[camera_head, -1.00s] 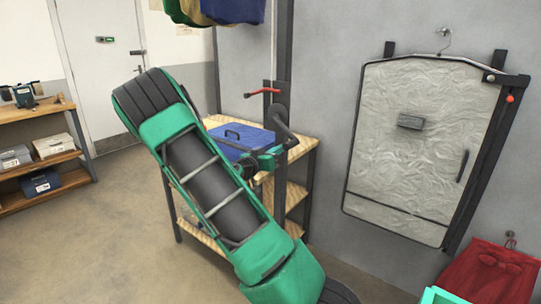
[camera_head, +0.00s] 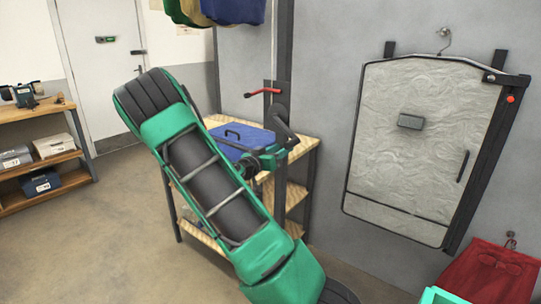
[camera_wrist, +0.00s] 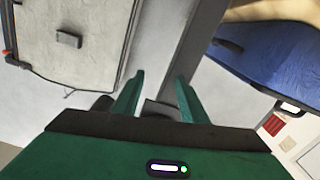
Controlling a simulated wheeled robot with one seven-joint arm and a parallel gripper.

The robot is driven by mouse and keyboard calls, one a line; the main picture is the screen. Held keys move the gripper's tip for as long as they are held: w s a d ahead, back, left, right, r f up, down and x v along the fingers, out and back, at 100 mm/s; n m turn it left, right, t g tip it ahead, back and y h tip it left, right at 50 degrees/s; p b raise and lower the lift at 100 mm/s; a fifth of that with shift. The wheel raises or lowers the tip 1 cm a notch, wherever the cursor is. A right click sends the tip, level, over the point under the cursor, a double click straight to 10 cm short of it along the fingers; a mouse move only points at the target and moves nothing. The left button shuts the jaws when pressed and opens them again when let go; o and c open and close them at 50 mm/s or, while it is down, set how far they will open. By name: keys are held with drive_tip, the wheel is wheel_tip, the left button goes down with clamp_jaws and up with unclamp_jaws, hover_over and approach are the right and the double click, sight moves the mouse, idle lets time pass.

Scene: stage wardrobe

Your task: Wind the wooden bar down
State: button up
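The wooden bar itself is not visible in either view. Green, tan and blue garments (camera_head: 213,10) hang at the top edge of the head view, and what holds them is out of frame. A dark crank (camera_head: 284,128) is on the dark upright post (camera_head: 284,55), with a red-gripped lever (camera_head: 263,92) above it. My green gripper (camera_head: 270,158) is just below the crank, partly hidden by my arm. In the wrist view its two fingers (camera_wrist: 160,78) are apart, with a dark part (camera_wrist: 158,108) showing between them; I cannot tell whether they touch it.
A blue case (camera_head: 240,138) lies on a wooden shelf unit (camera_head: 300,150) behind my gripper. A pale garment bag (camera_head: 425,140) hangs on the right wall, above a red bag (camera_head: 490,275). Shelves with boxes (camera_head: 55,145) stand left. The floor (camera_head: 105,220) at left is clear.

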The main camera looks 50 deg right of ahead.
drive_tip(key=a, duration=1)
drive_tip(key=shift+s+a, duration=0.35)
drive_tip(key=shift+a, duration=0.05)
drive_tip(key=shift+c, duration=0.5)
